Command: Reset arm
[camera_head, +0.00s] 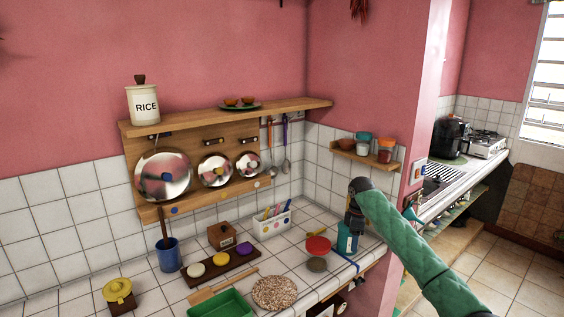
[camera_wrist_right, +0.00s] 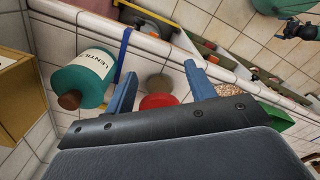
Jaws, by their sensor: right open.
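My right gripper (camera_head: 352,228) comes in from the right on a green-sleeved arm and points down over the right end of the tiled counter (camera_head: 335,278). In the right wrist view its two blue fingers stand apart with nothing between them (camera_wrist_right: 160,70). A teal lentils canister (camera_head: 347,243) stands beside it; in the wrist view the canister (camera_wrist_right: 80,85) lies left of the fingers, apart from them. A red bowl (camera_head: 318,245) is left of the gripper in the head view and shows between the fingers in the wrist view (camera_wrist_right: 158,101). My left gripper does not show.
A wooden shelf (camera_head: 290,106) holds a rice canister (camera_head: 143,105), with pan lids (camera_head: 163,175) hanging below. The counter carries a blue cup (camera_head: 168,255), a green tray (camera_head: 222,306) and a speckled round mat (camera_head: 274,292). A small wall shelf (camera_head: 362,155) with bowls is behind the gripper.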

